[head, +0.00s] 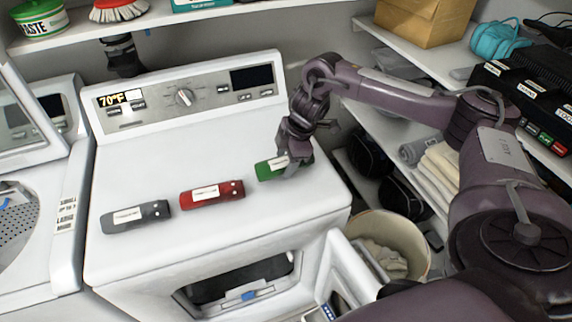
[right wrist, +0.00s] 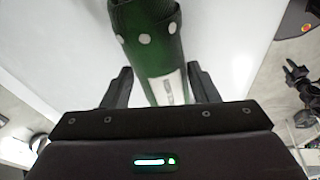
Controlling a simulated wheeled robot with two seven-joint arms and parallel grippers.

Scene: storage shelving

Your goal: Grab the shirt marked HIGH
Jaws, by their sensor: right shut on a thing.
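Three folded garments with white labels lie in a row on the white machine top: a grey one (head: 136,216), a red one (head: 212,193) and a green one (head: 266,168). The label words are too small to read, so I cannot tell which is marked HIGH. My right gripper (head: 290,160) is over the right end of the green garment and shut on it. In the right wrist view the green garment (right wrist: 150,38), with pale dots and a white label, runs between the two black fingers (right wrist: 160,88). My left gripper is not in view.
The white machine (head: 150,262) has an upright control panel (head: 190,96) behind the garments. A second machine (head: 66,215) stands at the left. A shelf with folded towels (head: 438,170) and a round bin (head: 395,228) are at the right. The machine top's front is clear.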

